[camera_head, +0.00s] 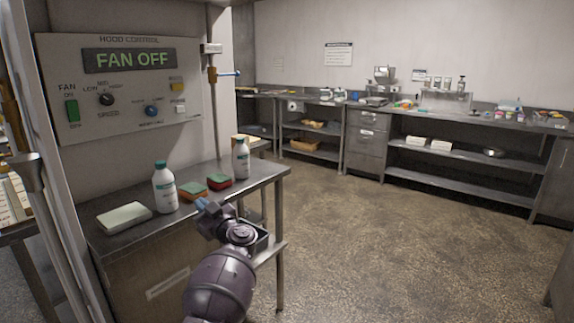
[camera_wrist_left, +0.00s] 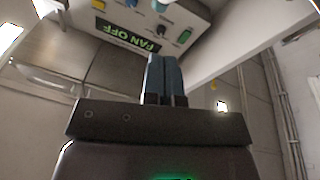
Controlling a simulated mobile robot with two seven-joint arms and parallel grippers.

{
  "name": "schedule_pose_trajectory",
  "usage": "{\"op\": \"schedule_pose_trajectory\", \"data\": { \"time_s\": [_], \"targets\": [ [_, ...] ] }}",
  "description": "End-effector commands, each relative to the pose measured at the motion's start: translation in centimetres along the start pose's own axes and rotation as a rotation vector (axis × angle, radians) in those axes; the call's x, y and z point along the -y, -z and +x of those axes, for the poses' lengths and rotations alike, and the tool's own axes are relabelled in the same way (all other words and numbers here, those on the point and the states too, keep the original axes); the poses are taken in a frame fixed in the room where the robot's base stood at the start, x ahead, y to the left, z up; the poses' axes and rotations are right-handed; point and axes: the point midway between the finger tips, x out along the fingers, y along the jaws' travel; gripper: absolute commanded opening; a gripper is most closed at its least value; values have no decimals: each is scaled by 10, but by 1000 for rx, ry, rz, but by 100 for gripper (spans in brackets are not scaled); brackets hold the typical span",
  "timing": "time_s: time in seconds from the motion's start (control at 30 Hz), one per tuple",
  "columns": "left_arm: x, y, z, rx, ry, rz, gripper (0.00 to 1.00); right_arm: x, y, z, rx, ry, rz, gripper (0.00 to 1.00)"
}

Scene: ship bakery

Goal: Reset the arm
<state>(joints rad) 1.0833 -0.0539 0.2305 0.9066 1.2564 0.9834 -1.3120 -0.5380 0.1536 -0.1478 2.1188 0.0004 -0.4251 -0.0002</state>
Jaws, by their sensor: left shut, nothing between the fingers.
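My left gripper (camera_head: 203,205) reaches up from the bottom of the head view, in front of the small steel table's edge. Its blue fingers are together, and they also show shut and empty in the left wrist view (camera_wrist_left: 166,78). The hood control panel (camera_head: 120,88) hangs on the wall at the upper left, and its display (camera_head: 129,60) reads FAN OFF. The panel also shows in the left wrist view (camera_wrist_left: 150,20), tilted, beyond the fingers. The gripper is apart from the panel. My right gripper is not in view.
The steel table (camera_head: 215,168) holds two white bottles (camera_head: 165,188) (camera_head: 241,160), two sponges (camera_head: 192,190) (camera_head: 219,181) and a folded white cloth (camera_head: 124,217). A long steel counter (camera_head: 440,119) runs along the back wall. The floor (camera_head: 380,240) between is clear.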

Motion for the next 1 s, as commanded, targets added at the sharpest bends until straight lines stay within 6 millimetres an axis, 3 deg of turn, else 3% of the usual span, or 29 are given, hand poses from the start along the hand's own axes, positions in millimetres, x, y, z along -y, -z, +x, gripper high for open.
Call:
{"op": "schedule_pose_trajectory", "data": {
  "time_s": [0.27,0.47,0.77,1.0],
  "targets": [
    [26,-23,-10,-36,-215,-16,0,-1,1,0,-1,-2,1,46],
    [52,-44,-33,-23,-430,-4,0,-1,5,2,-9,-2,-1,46],
    [115,-86,-108,153,-796,91,0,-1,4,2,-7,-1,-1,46],
    [185,-116,-184,419,-994,221,0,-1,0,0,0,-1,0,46]
  ]
}}
